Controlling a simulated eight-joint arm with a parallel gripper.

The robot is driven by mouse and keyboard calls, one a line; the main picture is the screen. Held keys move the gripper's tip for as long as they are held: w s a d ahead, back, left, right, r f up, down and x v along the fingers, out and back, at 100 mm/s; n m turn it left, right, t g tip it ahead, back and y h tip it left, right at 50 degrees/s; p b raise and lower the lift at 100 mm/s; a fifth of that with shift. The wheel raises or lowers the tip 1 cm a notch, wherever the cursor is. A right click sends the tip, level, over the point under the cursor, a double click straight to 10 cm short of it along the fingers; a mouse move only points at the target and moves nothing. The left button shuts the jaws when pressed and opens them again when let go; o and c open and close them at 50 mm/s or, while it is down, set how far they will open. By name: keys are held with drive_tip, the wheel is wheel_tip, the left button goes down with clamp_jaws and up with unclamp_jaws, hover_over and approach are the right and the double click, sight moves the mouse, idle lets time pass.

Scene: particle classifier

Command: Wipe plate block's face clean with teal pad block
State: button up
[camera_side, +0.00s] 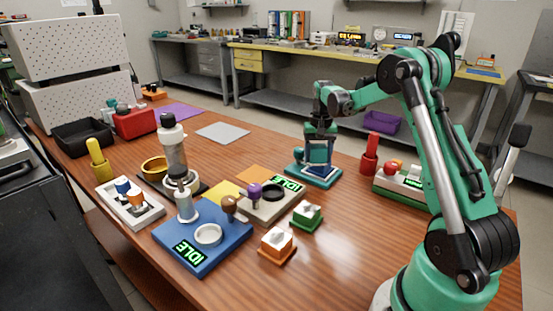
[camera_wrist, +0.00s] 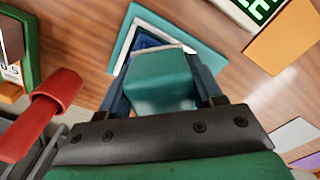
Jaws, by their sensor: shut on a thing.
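The teal pad block (camera_wrist: 160,88) is between the two dark blue fingers of my gripper (camera_wrist: 161,65), which is shut on it. In the side view my gripper (camera_side: 318,155) points down, low over the plate block (camera_side: 313,180). The plate block has a teal border, and in the wrist view its border (camera_wrist: 123,50) and part of a white and dark blue face show beyond the pad. The pad and fingers hide most of that face. I cannot tell whether the pad touches it, nor see any marks on it.
A red peg-shaped object (camera_side: 369,155) stands to the right of the plate block. A green-edged tray (camera_side: 400,188) is farther right. An orange sheet (camera_side: 257,174) and a station marked IDLE (camera_side: 270,207) lie to the left. The table's front right is mostly clear.

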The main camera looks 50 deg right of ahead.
drive_tip(key=shift+a, duration=0.45)
drive_tip(key=shift+r, duration=4.1)
